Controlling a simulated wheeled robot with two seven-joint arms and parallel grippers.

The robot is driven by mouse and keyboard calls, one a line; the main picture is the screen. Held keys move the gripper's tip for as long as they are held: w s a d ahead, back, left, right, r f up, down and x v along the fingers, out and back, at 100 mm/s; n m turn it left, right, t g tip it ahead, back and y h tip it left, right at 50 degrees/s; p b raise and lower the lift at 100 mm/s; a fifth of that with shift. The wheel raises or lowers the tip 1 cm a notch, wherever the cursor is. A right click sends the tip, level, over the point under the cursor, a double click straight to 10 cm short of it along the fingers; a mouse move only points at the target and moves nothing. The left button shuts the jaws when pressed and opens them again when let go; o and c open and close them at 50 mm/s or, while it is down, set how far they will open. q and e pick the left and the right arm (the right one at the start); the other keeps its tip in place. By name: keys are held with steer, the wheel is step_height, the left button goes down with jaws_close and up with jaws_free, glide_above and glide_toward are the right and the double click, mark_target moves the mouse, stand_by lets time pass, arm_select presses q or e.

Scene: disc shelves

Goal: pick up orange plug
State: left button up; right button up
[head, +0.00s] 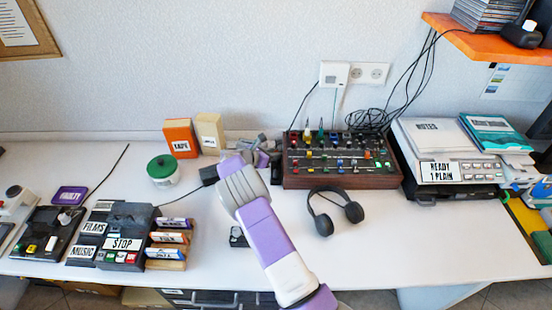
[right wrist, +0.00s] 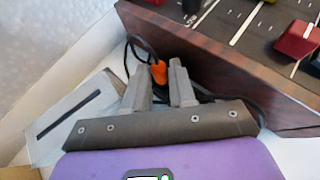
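The orange plug (right wrist: 158,72) shows in the right wrist view, small and bright, with a black cable running from it near the side of the dark wooden mixer. My right gripper (right wrist: 158,68) has its two grey fingers apart, with the plug between or just beyond their tips; I cannot tell whether they touch it. In the head view my right gripper (head: 262,147) is at the back of the desk, just left of the mixer (head: 342,182). The plug cannot be made out there. My left gripper is not in view.
Orange (head: 180,138) and cream (head: 211,132) boxes and a green-lidded jar (head: 162,170) stand left of the gripper. Headphones (head: 336,210) lie in front of the mixer. A white slotted box (right wrist: 78,115) is close to the fingers on the left.

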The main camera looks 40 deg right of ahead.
steer(key=shift+r, duration=0.1)
jaws_close()
